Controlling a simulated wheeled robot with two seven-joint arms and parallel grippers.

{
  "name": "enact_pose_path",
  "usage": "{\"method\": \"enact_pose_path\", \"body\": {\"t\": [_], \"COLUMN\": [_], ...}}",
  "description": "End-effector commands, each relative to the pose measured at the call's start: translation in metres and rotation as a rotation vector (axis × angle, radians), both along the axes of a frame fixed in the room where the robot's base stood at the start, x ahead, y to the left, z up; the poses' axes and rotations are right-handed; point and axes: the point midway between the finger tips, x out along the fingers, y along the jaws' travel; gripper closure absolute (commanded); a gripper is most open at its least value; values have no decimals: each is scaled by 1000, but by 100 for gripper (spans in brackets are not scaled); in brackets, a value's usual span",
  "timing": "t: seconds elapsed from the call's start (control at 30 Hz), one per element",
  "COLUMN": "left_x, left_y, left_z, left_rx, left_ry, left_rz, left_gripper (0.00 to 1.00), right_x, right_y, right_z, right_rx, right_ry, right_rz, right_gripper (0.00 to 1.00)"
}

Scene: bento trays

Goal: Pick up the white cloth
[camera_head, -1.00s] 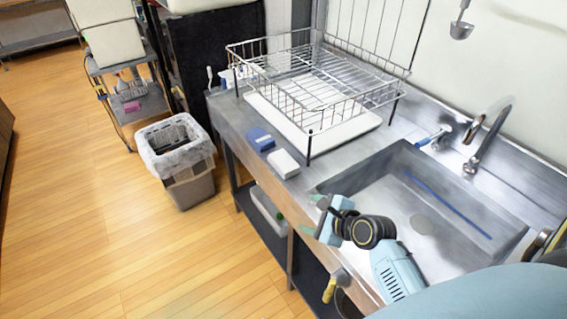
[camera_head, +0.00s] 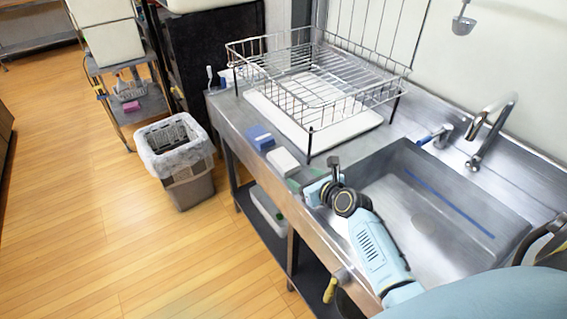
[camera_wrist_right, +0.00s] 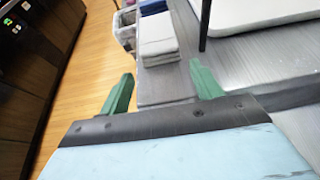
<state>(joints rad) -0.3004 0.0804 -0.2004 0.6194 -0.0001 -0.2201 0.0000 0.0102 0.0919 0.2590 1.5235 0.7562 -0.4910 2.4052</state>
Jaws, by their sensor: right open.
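The white cloth (camera_head: 283,162) is a small folded stack lying on the steel counter, between the sink and a blue cloth (camera_head: 259,137). In the right wrist view the white cloth (camera_wrist_right: 157,38) is ahead of the fingers, at the top middle. My right gripper (camera_head: 303,180) is at the sink's near-left corner, close to the cloth on its sink side. Its green fingers (camera_wrist_right: 162,78) are spread and empty, with bare counter between them. The cloth is apart from the fingers. My left gripper is out of view.
A wire dish rack (camera_head: 330,75) stands over a white tray (camera_head: 350,128) just behind the cloth; one rack leg is close beside it. The sink (camera_head: 440,215) and faucet (camera_head: 490,130) are to the right. A bin (camera_head: 188,185) stands on the floor left of the counter.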

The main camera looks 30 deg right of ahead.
Motion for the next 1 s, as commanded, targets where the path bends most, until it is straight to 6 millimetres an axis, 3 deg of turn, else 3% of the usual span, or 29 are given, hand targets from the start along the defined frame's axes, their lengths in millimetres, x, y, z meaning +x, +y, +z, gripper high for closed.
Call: {"method": "enact_pose_path", "body": {"t": [0.33,0.63,0.87,1.0], "left_x": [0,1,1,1], "left_y": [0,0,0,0], "left_z": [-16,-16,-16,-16], "left_rx": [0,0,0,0], "left_ry": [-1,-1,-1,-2], "left_rz": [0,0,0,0], "left_gripper": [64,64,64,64], "right_x": [42,46,45,45], "right_y": [2,2,2,2], "right_z": [-18,-19,-19,-19], "right_rx": [-1,-1,-1,0], "right_ry": [0,1,1,1], "right_rz": [0,0,0,0], "right_gripper": [35,35,64,64]}}
